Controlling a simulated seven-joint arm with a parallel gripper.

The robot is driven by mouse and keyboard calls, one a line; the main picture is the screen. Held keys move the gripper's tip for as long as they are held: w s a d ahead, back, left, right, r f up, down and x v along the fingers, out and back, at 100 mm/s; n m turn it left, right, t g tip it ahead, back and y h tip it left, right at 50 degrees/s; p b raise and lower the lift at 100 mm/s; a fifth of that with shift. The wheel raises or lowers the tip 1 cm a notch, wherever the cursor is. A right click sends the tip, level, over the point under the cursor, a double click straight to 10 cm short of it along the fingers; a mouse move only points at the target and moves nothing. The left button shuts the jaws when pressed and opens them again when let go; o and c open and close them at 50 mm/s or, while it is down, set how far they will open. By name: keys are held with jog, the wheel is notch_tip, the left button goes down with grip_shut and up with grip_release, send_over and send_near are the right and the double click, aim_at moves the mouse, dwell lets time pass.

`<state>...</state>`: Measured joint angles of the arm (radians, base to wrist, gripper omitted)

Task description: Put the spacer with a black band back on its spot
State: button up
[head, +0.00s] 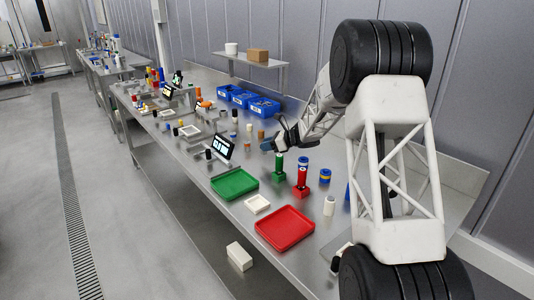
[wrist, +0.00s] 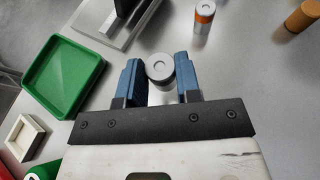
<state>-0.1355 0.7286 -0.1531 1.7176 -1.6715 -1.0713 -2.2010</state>
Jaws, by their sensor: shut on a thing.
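In the wrist view, a pale grey cylinder, apparently the spacer (wrist: 159,67), stands between the two blue fingers of my gripper (wrist: 160,72), near their tips. I look at its round top, which has a small ring in the middle. In the head view, my gripper (head: 272,144) is low over the bench, behind the green stand (head: 279,168); the held spacer cannot be made out there. I cannot tell which place is the spacer's spot.
A green tray (head: 234,184), small white tray (head: 257,204) and red tray (head: 285,228) lie towards the bench's front. A red stand (head: 301,186) is close by. An orange-and-white cylinder (wrist: 203,16) and an orange cylinder (wrist: 303,16) stand beyond my fingers. Blue bins (head: 264,107) are further back.

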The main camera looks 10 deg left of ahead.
jog(key=shift+f, duration=1.85)
jog(key=shift+f, duration=0.1)
jog(key=o, duration=1)
jog(key=shift+o, duration=0.2)
jog(key=shift+d, duration=0.15)
jog(key=v, duration=1.1)
jog(key=shift+s+d+r, duration=0.1)
jog(key=shift+d+r, duration=0.15)
jog(key=shift+d, duration=0.05)
